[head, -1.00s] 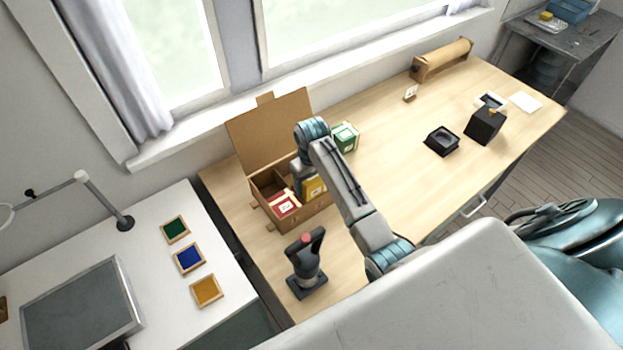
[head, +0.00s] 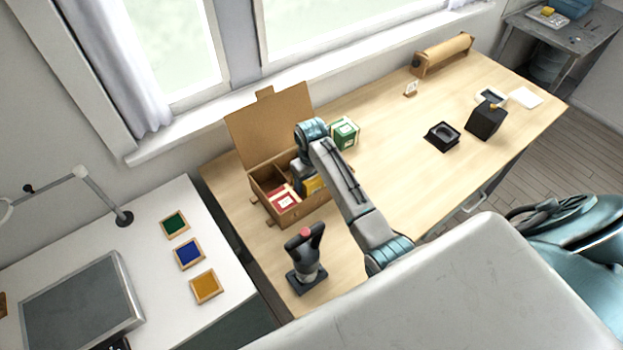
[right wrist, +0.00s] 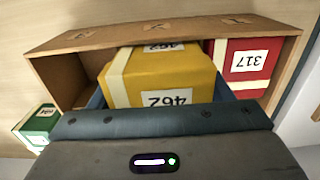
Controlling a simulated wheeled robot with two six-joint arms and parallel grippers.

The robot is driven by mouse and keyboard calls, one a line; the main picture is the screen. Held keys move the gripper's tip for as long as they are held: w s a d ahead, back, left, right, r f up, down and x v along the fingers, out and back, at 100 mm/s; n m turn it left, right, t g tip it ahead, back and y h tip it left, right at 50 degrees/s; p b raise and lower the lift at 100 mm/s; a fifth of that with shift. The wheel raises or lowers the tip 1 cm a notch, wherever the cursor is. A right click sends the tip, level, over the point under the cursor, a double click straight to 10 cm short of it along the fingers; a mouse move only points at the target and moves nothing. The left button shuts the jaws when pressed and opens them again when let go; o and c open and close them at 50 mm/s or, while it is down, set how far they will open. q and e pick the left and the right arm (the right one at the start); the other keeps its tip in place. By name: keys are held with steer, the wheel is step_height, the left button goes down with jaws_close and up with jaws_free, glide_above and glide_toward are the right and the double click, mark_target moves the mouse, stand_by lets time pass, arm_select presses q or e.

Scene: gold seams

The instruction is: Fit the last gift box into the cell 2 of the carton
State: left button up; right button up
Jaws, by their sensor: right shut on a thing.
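The open cardboard carton (head: 290,217) stands on the wooden table, and its near wall shows in the right wrist view (right wrist: 110,38). A red box (head: 284,200) marked 317 sits in an end cell, at the right in the right wrist view (right wrist: 246,66). My right gripper (head: 306,182) is shut on a yellow box (right wrist: 160,80) marked 462. The yellow box is at the carton's middle section, beside the red box, and looks tilted in the right wrist view. How deep it sits is hidden. My left gripper is not in view.
A green box (head: 344,134) stands on the table just outside the carton. The carton's lid (head: 268,125) stands open at the back. A black tool with a red top (head: 306,260) stands in front. A black holder (head: 442,137) and dark cube (head: 486,121) are farther right.

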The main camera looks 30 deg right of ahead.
steer(key=o, duration=1.2)
steer(key=shift+o, duration=0.2)
steer(key=shift+d, duration=0.15)
steer(key=shift+f, duration=0.1)
steer(key=shift+a, duration=0.2)
steer(key=shift+c, duration=0.7)
